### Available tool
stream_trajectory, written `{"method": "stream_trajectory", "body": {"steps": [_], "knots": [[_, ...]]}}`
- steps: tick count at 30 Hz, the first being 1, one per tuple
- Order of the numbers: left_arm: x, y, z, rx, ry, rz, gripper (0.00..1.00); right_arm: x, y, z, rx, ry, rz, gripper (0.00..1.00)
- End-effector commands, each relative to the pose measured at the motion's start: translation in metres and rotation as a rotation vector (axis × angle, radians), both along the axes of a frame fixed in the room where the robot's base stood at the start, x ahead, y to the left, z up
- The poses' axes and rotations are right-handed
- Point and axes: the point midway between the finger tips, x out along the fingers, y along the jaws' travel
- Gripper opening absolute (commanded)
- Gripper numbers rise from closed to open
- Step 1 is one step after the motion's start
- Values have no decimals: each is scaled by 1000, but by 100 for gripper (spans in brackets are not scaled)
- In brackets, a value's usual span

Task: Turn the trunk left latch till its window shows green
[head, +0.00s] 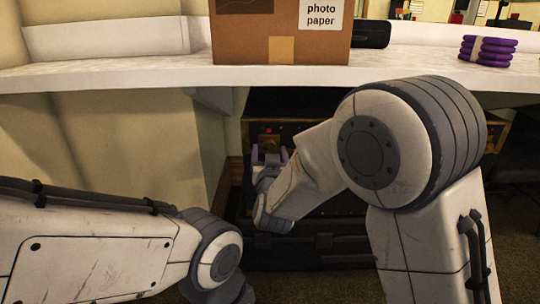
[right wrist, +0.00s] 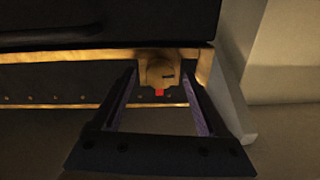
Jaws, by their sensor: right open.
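The trunk (head: 300,104) is black with brass edging and sits under the white shelf in the head view; its front also shows in the right wrist view (right wrist: 60,77). Its left latch is a brass knob (right wrist: 158,71) with a dark slot, near the trunk's corner. The small window below the knob shows red (right wrist: 159,92). My right gripper (right wrist: 160,78) is open, its two fingers pointing at the latch, one on each side of the knob. I cannot tell whether they touch it. In the head view my right gripper (head: 270,156) partly covers the latch. My left gripper is out of view.
The white shelf (head: 120,78) overhangs the trunk and carries a cardboard photo paper box (head: 280,35) and a purple stack (head: 487,50). A pale wall (head: 180,140) stands close to the left of the trunk. A dark case (head: 325,230) lies below it.

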Motion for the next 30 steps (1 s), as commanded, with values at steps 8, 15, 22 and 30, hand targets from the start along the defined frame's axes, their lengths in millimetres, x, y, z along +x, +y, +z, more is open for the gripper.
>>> {"method": "stream_trajectory", "body": {"steps": [8,15,22,30], "knots": [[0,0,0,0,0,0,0,0,0,0,0,0,0,34],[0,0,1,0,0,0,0,0,0,1,-3,0,0,0],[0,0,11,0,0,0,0,-1,0,3,-55,0,0,0],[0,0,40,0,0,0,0,-1,0,6,-237,3,0,0]]}}
